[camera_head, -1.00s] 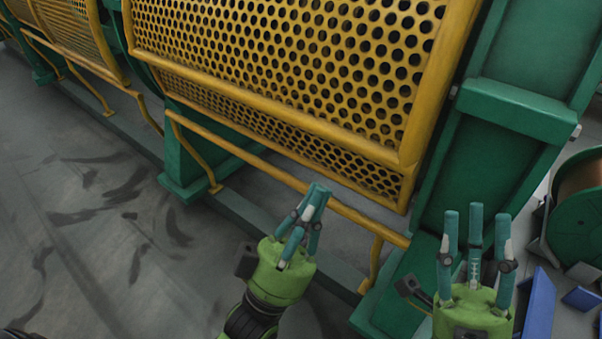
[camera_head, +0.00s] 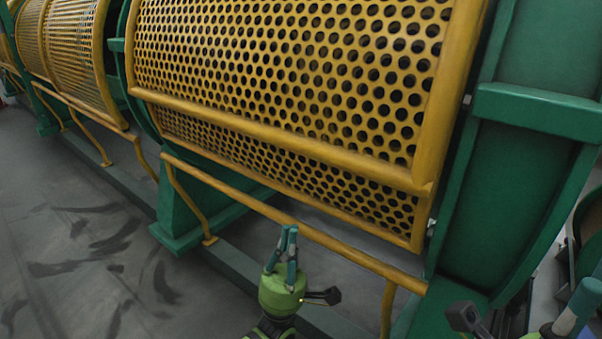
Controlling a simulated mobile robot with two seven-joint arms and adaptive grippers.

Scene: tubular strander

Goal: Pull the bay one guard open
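A large curved yellow perforated guard (camera_head: 290,65) fills the middle of the view and appears closed over the green machine. No label shows which bay it is. A thick yellow bar (camera_head: 270,133) crosses its lower part. My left gripper (camera_head: 288,230) is in front of and below the guard, fingers pointing up and tips drawn together. Its tips overlap the low yellow rail (camera_head: 350,258) in the picture; contact cannot be told. It is apart from the guard. My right gripper (camera_head: 588,290) is at the bottom right corner, partly cut off, away from the guard.
The low rail stands on bent legs in front of the guard. A second yellow guard (camera_head: 72,45) is at the left. A green upright frame (camera_head: 530,160) stands at the right. The grey floor (camera_head: 75,250) at lower left is clear.

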